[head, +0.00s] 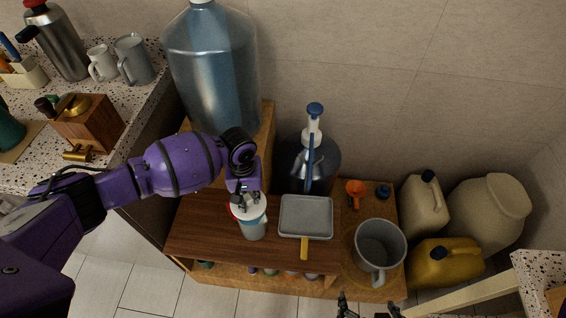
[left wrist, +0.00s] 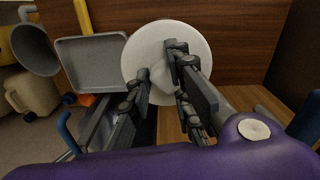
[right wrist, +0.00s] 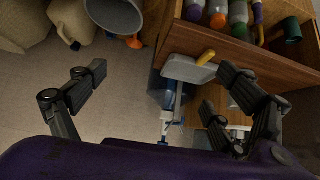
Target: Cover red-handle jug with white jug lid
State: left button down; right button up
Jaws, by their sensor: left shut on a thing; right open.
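My left gripper (head: 246,192) is shut on the white jug lid, a round disc (left wrist: 150,45) filling the middle of the left wrist view. In the head view the lid is at the top of a pale jug (head: 254,230) on the brown wooden cabinet top. A bit of red (head: 234,209) shows at the jug's left rim, probably its handle. The arm and fingers hide part of the lid; I cannot tell whether it touches the rim. In the left wrist view the lid hides the jug. My right gripper (right wrist: 168,82) is open and empty, at the head view's bottom edge.
A grey square pan (head: 306,217) with a yellow handle sits right of the jug. Behind are a large blue water bottle (head: 212,70) and a pump bottle (head: 312,160). A big grey mug (head: 379,246), an orange funnel (head: 356,190) and canisters (head: 445,262) stand right.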

aim_at(251, 205)
pick_arm(q)
jog(key=shift+r, duration=0.1)
notch_tip(251, 205, down, 2)
jog(key=shift+s+f, duration=0.1)
jog(key=shift+s, duration=0.05)
jog(key=shift+f, duration=0.7)
jog(key=shift+f+b, duration=0.35)
jog(key=shift+f, duration=0.35)
pick_arm(e)
jog(key=shift+s+d+f, duration=0.1)
jog(key=shift+d+f, duration=0.15)
jog(key=shift+f, duration=0.15)
jog(key=shift+s+a, duration=0.1)
jog(key=shift+a, duration=0.05)
